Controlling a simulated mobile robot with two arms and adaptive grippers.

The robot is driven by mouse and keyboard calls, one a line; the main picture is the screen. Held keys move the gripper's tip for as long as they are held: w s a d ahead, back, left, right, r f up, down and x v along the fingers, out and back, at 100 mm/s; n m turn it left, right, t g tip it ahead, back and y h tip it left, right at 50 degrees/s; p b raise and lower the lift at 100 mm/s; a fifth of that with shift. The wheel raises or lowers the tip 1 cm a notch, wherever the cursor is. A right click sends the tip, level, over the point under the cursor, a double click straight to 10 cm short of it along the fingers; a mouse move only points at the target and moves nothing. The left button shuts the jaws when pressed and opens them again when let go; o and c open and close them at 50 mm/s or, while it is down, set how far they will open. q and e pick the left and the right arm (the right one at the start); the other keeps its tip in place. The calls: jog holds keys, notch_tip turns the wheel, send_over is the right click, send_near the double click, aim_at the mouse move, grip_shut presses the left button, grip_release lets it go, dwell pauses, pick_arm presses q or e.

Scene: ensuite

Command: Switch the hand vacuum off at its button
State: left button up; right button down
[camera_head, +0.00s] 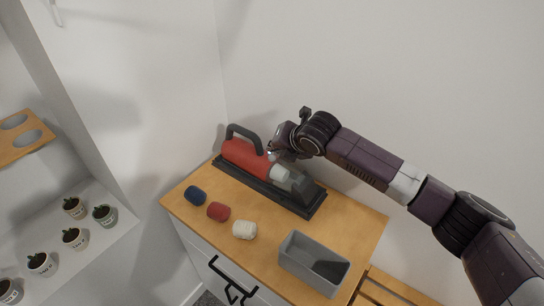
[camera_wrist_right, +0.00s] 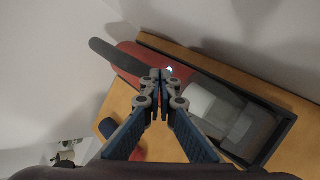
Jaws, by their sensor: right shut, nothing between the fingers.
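The hand vacuum (camera_head: 243,158) has a red body, a dark handle and a clear grey front with a white part inside. It lies in a long black tray (camera_head: 316,206) on a wooden cabinet top. In the right wrist view, the vacuum (camera_wrist_right: 196,72) lies just beyond my fingertips. My right gripper (camera_head: 271,154) is shut and empty, its tips over the red body near the clear part. In the right wrist view, the gripper (camera_wrist_right: 160,76) has a small bright spot (camera_wrist_right: 169,69) beside its tips. I cannot tell whether the tips touch it. My left gripper is not in view.
On the wooden top (camera_head: 270,243) lie a blue roll (camera_head: 195,196), a red roll (camera_head: 218,212) and a white roll (camera_head: 244,230). A grey open bin (camera_head: 313,264) stands at the front right. Small potted plants (camera_head: 75,239) stand on a white shelf at left. A wall rises behind the vacuum.

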aim_at(274, 158)
jog(key=shift+f, duration=0.1)
dwell(0.3)
jog(key=shift+f, duration=0.35)
jog(key=shift+f, duration=0.55)
dwell(0.6)
jog(key=shift+r+p, duration=0.95)
jog(key=shift+p, duration=0.05)
jog(key=shift+r, duration=0.15)
notch_tip(274, 158, up, 6)
jog(key=p, duration=0.5)
